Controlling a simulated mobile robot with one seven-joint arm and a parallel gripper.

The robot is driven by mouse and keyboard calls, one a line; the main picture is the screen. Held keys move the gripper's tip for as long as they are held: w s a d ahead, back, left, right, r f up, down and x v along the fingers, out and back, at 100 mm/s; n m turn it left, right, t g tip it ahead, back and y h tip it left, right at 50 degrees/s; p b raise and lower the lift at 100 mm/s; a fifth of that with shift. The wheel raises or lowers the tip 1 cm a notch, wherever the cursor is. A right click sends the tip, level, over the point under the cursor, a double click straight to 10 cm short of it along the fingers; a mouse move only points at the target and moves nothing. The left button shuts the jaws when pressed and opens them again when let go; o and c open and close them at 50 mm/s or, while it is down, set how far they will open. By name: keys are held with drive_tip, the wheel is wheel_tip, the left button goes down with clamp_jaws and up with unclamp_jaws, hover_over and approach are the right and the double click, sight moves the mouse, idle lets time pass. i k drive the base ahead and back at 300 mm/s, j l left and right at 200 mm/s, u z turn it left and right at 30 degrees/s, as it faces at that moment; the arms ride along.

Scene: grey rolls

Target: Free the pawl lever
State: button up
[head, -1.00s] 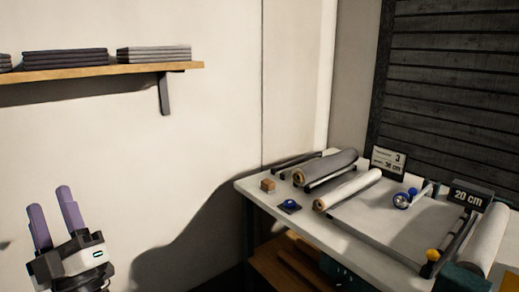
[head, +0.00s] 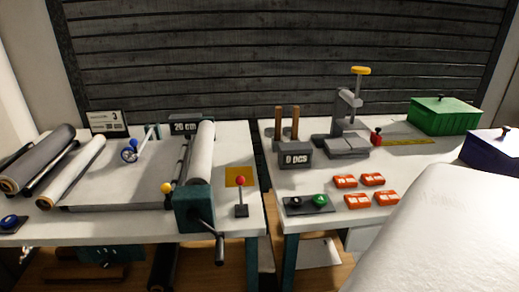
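A short lever with a red ball knob (head: 241,182) stands upright on a small dark base at the front of the left table, right of the winder. The winder has a teal end housing (head: 193,207), a pale roll (head: 202,151) and a dark crank handle (head: 219,246) hanging off the table's front. A yellow knob (head: 167,188) sits at the housing's left side. No label shows which lever is the pawl lever. My gripper is not in view now.
A yellow-brown square (head: 239,176) lies behind the red-knobbed lever. Left are rolls (head: 78,166) and a blue-hubbed wheel (head: 129,155). The right table holds a press (head: 345,125), orange packs (head: 372,179) and a green box (head: 443,115). A gap separates the tables.

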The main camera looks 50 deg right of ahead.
sight(239, 180)
drive_tip(key=z, duration=1.15)
